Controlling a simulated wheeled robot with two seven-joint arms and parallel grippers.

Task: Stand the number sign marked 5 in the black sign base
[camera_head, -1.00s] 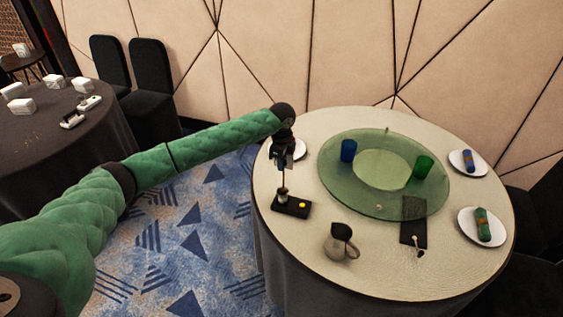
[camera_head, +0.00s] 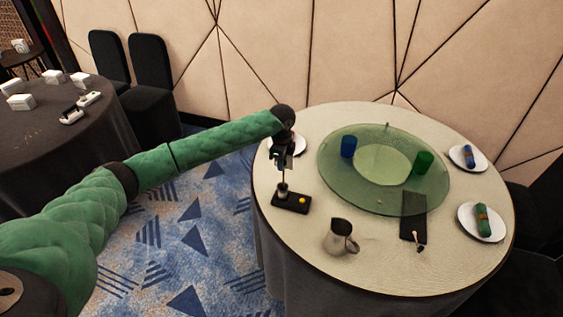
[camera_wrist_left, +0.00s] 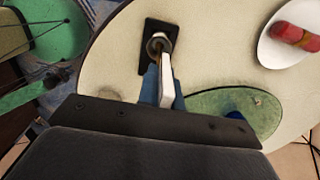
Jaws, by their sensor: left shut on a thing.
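My left gripper (camera_head: 284,163) is over the near left part of the round table and points down. In the left wrist view its blue fingers (camera_wrist_left: 163,90) are shut on a narrow white piece, seemingly the number sign (camera_wrist_left: 167,75); no number is readable. In the head view a thin stem (camera_head: 283,176) runs down from the gripper to a small round holder on the black base (camera_head: 295,206). In the wrist view the sign's far end overlaps the round holder (camera_wrist_left: 158,43) on the black base; I cannot tell whether it is inside. My right gripper is not in view.
A metal jug (camera_head: 338,238) stands right of the base. A green glass turntable (camera_head: 375,205) carries a blue cup (camera_head: 348,147) and a green cup (camera_head: 424,162). Plates with rolled napkins lie around the edge.

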